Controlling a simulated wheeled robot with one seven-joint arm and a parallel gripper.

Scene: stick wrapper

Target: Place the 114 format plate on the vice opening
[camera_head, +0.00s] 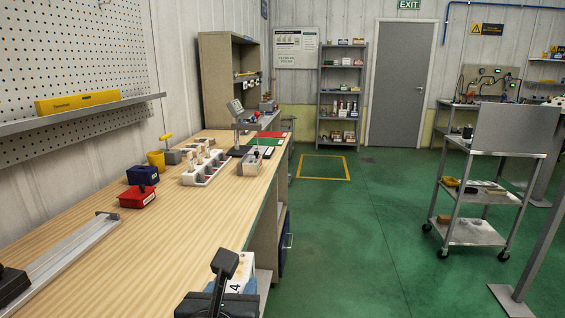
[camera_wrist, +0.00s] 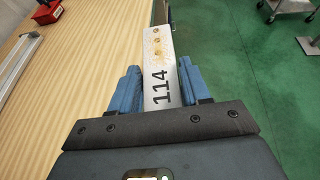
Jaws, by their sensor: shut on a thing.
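The 114 format plate (camera_wrist: 158,65) is a pale flat bar marked "114" with several small holes near its far end. In the wrist view it stands between the two blue fingers of my gripper (camera_wrist: 160,84), which is shut on it. In the head view the plate (camera_head: 236,268) shows partly, near the bench's front edge; my wrist hides the rest. My gripper (camera_head: 243,287) is low in that view. A small grey block with a yellow handle (camera_head: 171,155) stands on the bench against the wall; I cannot tell whether it is the vice.
The wooden bench (camera_head: 130,255) has a metal rail (camera_head: 65,262) at left. A red bin (camera_head: 137,197), a blue bin (camera_head: 142,175) and a white tray of parts (camera_head: 206,177) stand farther back. The near middle is clear. A steel cart (camera_head: 487,196) stands right on green floor.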

